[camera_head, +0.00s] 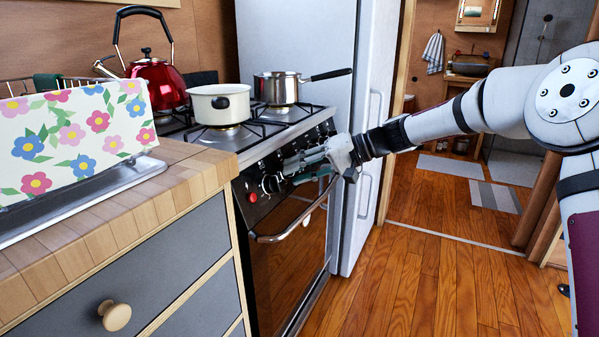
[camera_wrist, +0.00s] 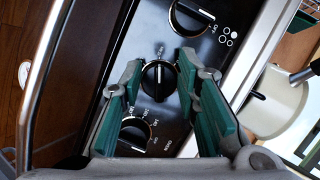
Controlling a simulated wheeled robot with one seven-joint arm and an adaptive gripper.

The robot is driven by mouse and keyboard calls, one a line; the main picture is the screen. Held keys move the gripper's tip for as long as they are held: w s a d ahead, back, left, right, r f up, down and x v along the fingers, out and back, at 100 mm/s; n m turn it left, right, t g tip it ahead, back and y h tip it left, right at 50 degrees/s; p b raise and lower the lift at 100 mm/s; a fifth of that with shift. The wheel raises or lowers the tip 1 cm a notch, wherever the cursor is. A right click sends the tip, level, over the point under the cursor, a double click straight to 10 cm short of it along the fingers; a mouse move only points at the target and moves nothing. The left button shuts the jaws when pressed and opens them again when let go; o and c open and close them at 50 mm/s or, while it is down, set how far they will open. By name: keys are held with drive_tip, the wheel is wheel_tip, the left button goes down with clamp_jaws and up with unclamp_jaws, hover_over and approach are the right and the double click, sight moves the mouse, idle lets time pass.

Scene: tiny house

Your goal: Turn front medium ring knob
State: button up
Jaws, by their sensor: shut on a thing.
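The stove (camera_head: 290,215) has a row of round black knobs on its dark front panel. My gripper (camera_head: 302,165) reaches the panel from the right in the head view. In the wrist view, my gripper (camera_wrist: 158,72) has its green-padded fingers on either side of a black knob (camera_wrist: 158,81) and is shut on it. Another knob (camera_wrist: 192,15) lies above it, beside printed ring marks. A third knob (camera_wrist: 135,134) with a numbered dial lies below. In the head view, my fingers partly hide the held knob.
A cream pot (camera_head: 219,103), a steel saucepan (camera_head: 277,87) and a red kettle (camera_head: 158,82) stand on the hob. The oven handle (camera_head: 290,226) juts out below the panel. A wooden counter (camera_head: 190,165) is at left, the fridge (camera_head: 372,150) behind.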

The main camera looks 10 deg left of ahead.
drive_tip(key=o, duration=1.2)
drive_tip(key=shift+f, duration=0.2)
drive_tip(key=shift+c, duration=0.2)
drive_tip(key=shift+r, duration=0.1)
drive_tip(key=shift+d, duration=0.1)
drive_tip(key=v, duration=1.1)
drive_tip(key=shift+d+r, duration=0.25)
drive_tip(key=shift+d, duration=0.1)
